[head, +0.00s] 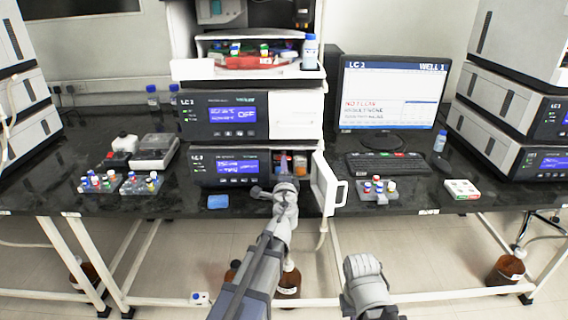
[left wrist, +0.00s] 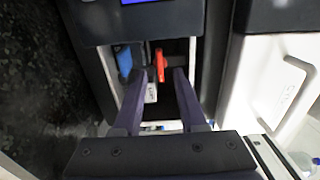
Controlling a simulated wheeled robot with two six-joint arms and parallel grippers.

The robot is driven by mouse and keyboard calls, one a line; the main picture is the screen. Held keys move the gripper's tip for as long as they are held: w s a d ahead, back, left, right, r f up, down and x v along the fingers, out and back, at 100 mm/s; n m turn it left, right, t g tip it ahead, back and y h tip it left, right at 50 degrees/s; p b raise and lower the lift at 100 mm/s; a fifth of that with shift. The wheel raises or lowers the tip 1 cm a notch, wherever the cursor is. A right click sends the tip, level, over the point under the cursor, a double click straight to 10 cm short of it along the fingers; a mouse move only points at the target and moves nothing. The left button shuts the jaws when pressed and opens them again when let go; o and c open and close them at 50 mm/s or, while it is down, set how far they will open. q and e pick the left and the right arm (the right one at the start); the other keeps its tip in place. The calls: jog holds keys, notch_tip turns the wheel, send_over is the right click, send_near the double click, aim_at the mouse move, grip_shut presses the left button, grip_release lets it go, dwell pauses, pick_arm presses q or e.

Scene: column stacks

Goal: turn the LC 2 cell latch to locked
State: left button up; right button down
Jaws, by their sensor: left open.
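The LC 2 stack (head: 225,172) stands in the middle of the bench, with the small compartment in its lowest module open. Its white door (head: 328,184) is swung out to the right. In the left wrist view a red lever (left wrist: 160,66), which looks like the cell latch, stands roughly upright inside the compartment, above a white labelled part (left wrist: 151,92). My left gripper (head: 283,160) reaches into the opening; in the wrist view its open fingers (left wrist: 157,80) are either side of the lever, with gaps visible. My right gripper (head: 364,268) is low in front of the bench, its jaws unclear.
A blue part (left wrist: 124,61) is beside the left finger inside the compartment. A vial rack (head: 376,189) stands right of the door, near the keyboard (head: 388,163). A blue pad (head: 218,201) lies left of my left gripper. A monitor (head: 388,95) stands behind.

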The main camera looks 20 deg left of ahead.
pick_arm(q)
jog(key=x, duration=0.3)
jog(key=shift+w, duration=0.1)
jog(key=shift+c, duration=0.2)
grip_shut()
dwell(0.3)
